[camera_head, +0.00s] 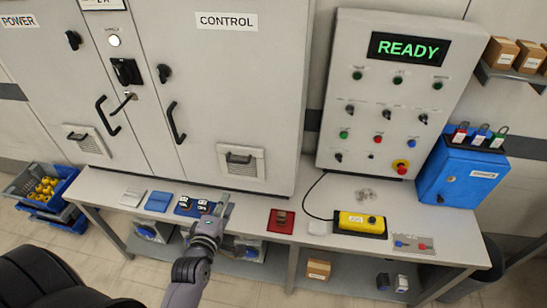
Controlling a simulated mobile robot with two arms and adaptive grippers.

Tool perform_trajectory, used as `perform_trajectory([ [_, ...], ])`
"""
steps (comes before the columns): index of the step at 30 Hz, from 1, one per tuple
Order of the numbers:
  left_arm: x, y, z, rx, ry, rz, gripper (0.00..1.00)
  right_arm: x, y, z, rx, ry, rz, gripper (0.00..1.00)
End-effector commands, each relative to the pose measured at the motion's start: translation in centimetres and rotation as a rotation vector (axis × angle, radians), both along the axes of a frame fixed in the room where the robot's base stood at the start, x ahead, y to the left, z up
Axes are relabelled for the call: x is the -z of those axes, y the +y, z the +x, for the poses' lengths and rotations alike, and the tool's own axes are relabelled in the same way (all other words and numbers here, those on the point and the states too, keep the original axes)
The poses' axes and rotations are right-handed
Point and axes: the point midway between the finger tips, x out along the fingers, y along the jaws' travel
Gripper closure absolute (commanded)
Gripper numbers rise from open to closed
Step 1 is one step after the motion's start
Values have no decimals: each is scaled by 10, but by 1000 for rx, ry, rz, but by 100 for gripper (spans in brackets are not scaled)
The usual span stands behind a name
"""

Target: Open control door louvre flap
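The control door (232,75) carries the CONTROL label and looks shut. Its louvre flap (256,171) is a light grey slatted panel low on the door, with a dark handle (238,158) near its top left. The flap looks flush with the door. My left gripper (223,203) is over the table's back part, below and left of the flap and apart from its handle in the picture. It is small and seen along the arm, so its finger opening is unclear. I see nothing held in it. My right gripper is out of view.
The table (350,190) runs in front of the cabinets. A blue tray (190,207), a red tray (281,221) and a yellow pendant (361,222) lie on it. A similar flap (86,139) is on the POWER door. A READY panel (395,100) and a blue box (462,172) stand right.

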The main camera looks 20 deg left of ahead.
Motion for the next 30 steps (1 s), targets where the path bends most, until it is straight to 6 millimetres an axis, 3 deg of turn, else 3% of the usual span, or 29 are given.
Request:
perform_trajectory([
  [1,-17,5,0,-15,-25,-18,83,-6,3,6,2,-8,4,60],
  [5,-24,9,5,-28,-52,-37,83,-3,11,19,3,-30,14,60],
  [12,-11,18,44,-26,-54,-36,83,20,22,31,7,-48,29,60],
  [24,8,37,127,-25,-51,-34,83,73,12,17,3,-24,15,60],
  [30,12,44,154,-25,-50,-34,83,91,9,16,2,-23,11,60],
])
